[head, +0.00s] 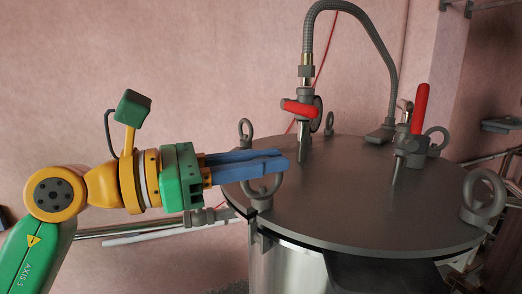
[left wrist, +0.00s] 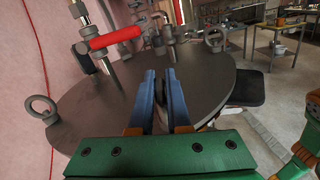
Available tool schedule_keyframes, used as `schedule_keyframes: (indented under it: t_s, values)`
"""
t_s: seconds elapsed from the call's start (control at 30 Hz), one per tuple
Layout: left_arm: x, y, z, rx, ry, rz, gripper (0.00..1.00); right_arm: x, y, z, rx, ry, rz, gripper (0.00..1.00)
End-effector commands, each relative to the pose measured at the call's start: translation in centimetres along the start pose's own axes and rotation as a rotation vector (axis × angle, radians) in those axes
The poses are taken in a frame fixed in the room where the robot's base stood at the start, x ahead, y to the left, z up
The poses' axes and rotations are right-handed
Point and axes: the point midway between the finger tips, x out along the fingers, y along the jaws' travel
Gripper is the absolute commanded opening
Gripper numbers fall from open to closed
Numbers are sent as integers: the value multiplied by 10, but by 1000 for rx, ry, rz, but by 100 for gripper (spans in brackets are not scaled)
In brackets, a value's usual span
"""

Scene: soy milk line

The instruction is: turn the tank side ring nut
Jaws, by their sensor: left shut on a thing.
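The tank (head: 290,275) has a round grey lid (head: 345,200) with several grey ring nuts around its rim. The ring nut at the lid's left front edge (head: 264,201) is partly hidden by my left gripper (head: 281,160). The gripper reaches in level from the left, its blue fingers shut on that ring nut over the rim. In the left wrist view, the fingers (left wrist: 161,80) show with a narrow gap and a dark piece of the ring nut between them. My right gripper is not in view.
Other ring nuts stand at the left back (head: 244,132) and right front (head: 484,196). Two red-handled valves (head: 299,107) (head: 420,108) rise from the lid, with a grey flexible hose (head: 345,8) arching above. A pipe (head: 130,230) runs behind my left arm.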

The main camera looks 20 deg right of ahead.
Motion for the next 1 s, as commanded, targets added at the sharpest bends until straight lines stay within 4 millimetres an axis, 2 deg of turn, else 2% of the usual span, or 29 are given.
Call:
schedule_keyframes:
  t_s: [0.37, 0.4, 0.47, 0.5, 0.77, 0.87, 1.0]
  values:
    - [0, 0, -1, 1, 2, -4, 0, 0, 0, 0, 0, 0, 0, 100]
    - [0, 0, -1, 1, 2, -4, 26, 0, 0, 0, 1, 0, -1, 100]
    - [0, 0, -1, 1, 2, -4, 42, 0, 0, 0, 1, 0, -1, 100]
    - [0, 0, -1, 1, 2, -4, 44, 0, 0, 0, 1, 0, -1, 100]
    - [-1, 0, -1, 1, 1, -3, 44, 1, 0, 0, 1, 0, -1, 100]
    - [-14, 0, -6, 3, 2, 0, 44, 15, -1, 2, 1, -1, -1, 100]
    - [-46, 0, -8, 2, 2, 2, 44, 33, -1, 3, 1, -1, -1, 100]
